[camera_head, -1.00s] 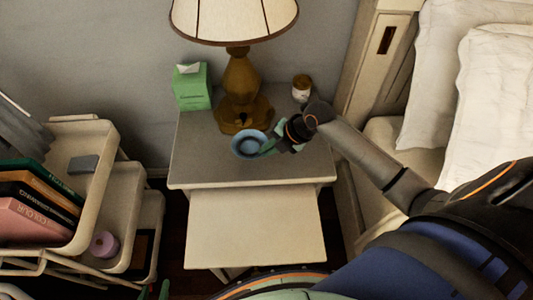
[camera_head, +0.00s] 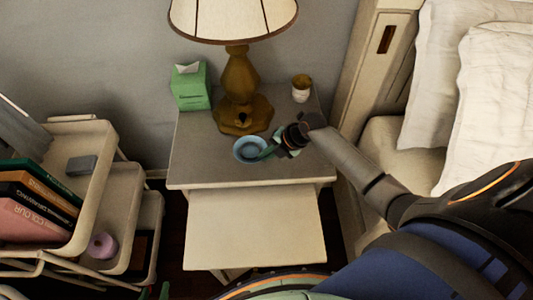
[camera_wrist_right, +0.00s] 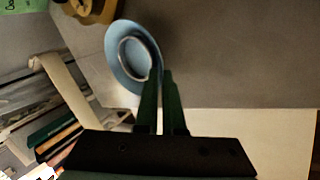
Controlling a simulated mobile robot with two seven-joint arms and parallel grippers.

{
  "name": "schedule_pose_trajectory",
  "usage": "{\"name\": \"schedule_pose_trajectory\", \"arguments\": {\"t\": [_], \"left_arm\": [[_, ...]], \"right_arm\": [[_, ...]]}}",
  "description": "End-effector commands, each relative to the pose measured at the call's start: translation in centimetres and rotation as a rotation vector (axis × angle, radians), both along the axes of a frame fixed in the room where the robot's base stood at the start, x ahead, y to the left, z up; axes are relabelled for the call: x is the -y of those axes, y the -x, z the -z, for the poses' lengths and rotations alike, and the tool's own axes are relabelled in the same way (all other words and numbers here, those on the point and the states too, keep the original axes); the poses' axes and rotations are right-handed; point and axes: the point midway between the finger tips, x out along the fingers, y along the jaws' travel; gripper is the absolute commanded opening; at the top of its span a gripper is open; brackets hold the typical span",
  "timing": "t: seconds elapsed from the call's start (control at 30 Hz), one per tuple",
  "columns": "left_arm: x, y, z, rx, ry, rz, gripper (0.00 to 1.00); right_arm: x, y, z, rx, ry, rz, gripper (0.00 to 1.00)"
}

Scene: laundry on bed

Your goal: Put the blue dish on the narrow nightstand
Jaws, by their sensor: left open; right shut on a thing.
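My right gripper (camera_head: 270,151) is shut on the dish's right rim. In the right wrist view, the dish (camera_wrist_right: 117,55) shows at the tips of the dark green fingers (camera_wrist_right: 164,85). I cannot tell whether the dish touches the top or hangs just above it. Only the green fingertips of my left gripper (camera_head: 153,291) show at the bottom edge, apart from the nightstand and empty.
A lamp (camera_head: 240,80), a green tissue box (camera_head: 190,88) and a small jar (camera_head: 301,88) stand at the back of the nightstand. A pale lower shelf or drawer (camera_head: 255,230) juts out in front. A cart (camera_head: 120,215) with books is left; the bed (camera_head: 490,110) is right.

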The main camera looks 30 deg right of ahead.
Motion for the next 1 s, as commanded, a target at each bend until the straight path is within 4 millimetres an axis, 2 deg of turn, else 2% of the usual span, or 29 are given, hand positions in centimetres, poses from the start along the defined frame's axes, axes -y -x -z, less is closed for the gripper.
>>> {"name": "schedule_pose_trajectory", "arguments": {"t": [0.03, 0.13, 0.5, 0.67, 1.0], "left_arm": [[0.0, 0.0, 0.2, 0.0, 0.0, 0.0, 0.5], [0.0, 0.0, 0.1, 0.0, 0.0, 0.0, 0.5], [0.0, 0.0, -0.3, 0.0, 0.0, 0.0, 0.5], [0.0, 0.0, -0.7, 0.0, 0.0, 0.0, 0.5], [0.0, 0.0, -1.3, 0.0, 0.0, 0.0, 0.5]], "right_arm": [[0.0, 0.0, 0.1, 0.0, 0.0, 0.0, 0.08], [0.0, 0.0, 0.1, 0.0, 0.0, 0.0, 0.18], [0.2, 0.1, -0.6, 0.0, 0.002, 0.001, 0.18], [1.2, 1.2, -2.8, 0.002, 0.004, -0.002, 0.18], [3.7, 4.1, -8.5, -0.001, 0.004, -0.001, 0.18]]}}
